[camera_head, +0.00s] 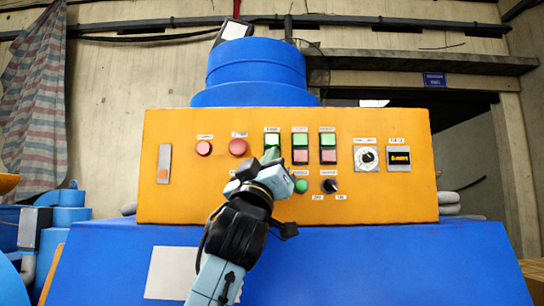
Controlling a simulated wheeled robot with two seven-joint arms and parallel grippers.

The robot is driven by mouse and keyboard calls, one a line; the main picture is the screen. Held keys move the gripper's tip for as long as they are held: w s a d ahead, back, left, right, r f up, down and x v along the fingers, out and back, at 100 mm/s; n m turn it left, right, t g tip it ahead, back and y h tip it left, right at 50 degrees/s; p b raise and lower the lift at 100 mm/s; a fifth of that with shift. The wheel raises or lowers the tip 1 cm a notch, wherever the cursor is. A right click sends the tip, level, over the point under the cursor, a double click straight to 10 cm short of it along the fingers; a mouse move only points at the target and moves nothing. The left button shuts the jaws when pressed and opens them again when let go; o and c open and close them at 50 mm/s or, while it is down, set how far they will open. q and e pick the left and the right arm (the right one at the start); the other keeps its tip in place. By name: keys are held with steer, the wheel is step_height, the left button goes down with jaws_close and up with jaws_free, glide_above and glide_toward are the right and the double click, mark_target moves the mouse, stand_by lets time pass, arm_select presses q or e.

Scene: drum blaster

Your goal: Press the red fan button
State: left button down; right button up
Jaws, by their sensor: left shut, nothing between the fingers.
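The orange control panel (200,185) faces me on a blue machine. Two round red buttons, one at left (204,148) and one beside it (238,147), sit on its upper left. The middle pair's red button (300,157) and the right pair's red button (328,156) show clearly. The labels are too small for me to tell which is the fan. My left gripper (271,160) is shut and empty, in front of the left pair; contact is unclear.
A round green button (301,186) and a black knob (329,186) sit low on the panel. A slim grey plate (164,163) is at far left. The panel's right side is unobstructed.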

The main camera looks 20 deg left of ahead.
arm_select(q)
steer(key=shift+w+a, duration=0.15)
steer(key=shift+w, duration=0.3)
stand_by(0.6)
steer(key=shift+s, duration=0.15)
steer(key=shift+s+d, duration=0.2)
steer(key=shift+s, duration=0.45)
steer(key=shift+s+d+b, duration=0.25)
steer(key=shift+s, duration=0.55)
steer(key=shift+s+d+b, duration=0.25)
steer(key=shift+s, duration=0.6)
steer(key=shift+s+d+b, duration=0.25)
steer(key=shift+s, duration=0.55)
